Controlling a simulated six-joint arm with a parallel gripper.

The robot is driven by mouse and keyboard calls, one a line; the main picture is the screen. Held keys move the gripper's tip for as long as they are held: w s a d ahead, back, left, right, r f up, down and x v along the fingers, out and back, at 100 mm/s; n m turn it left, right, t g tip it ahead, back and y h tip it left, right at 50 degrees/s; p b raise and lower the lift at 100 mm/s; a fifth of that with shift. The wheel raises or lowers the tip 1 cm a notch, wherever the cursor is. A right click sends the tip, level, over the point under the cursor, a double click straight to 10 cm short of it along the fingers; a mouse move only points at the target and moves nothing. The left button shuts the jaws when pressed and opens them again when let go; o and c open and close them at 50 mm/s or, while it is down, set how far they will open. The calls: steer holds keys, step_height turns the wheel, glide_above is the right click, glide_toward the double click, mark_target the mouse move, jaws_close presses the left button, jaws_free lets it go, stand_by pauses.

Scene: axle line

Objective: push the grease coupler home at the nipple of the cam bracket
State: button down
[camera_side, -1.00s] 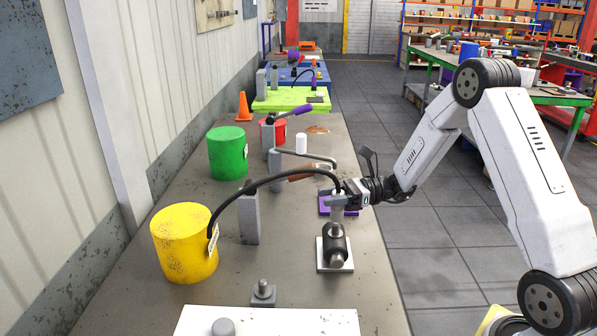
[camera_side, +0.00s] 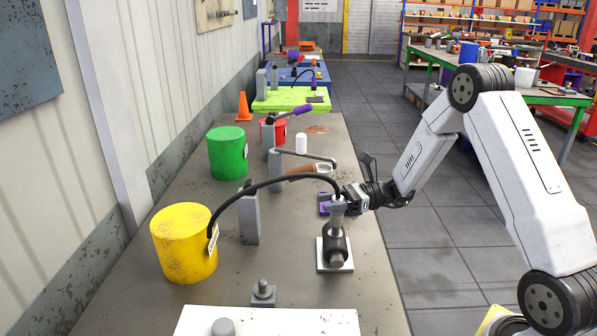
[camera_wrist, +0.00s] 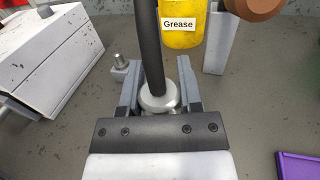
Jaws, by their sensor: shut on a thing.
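My gripper (camera_side: 347,196) is shut on the grease coupler (camera_side: 338,205), a pale metal piece on the end of a black hose (camera_side: 265,182). In the wrist view the coupler (camera_wrist: 158,98) sits between my two grey fingers, with the hose rising from it. The cam bracket (camera_side: 334,248) is directly below, a dark cylinder with a grey upright on a white plate. The coupler is over the top of this upright and looks in line with it. The nipple is hidden by the coupler and fingers, so I cannot tell how far the coupler is on.
The hose arches left to a yellow grease drum (camera_side: 184,245), passing a grey post (camera_side: 249,216). A bolt block (camera_side: 263,293) and white box (camera_side: 265,322) are in front.

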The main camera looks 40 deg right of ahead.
steer(key=shift+f, duration=1.45)
steer(key=shift+c, duration=1)
jaws_free()
steer(key=shift+s+d, duration=0.1)
steer(key=shift+d, duration=0.05)
steer(key=v, duration=0.7)
steer(key=shift+s+d, duration=0.15)
steer(key=shift+d, duration=0.05)
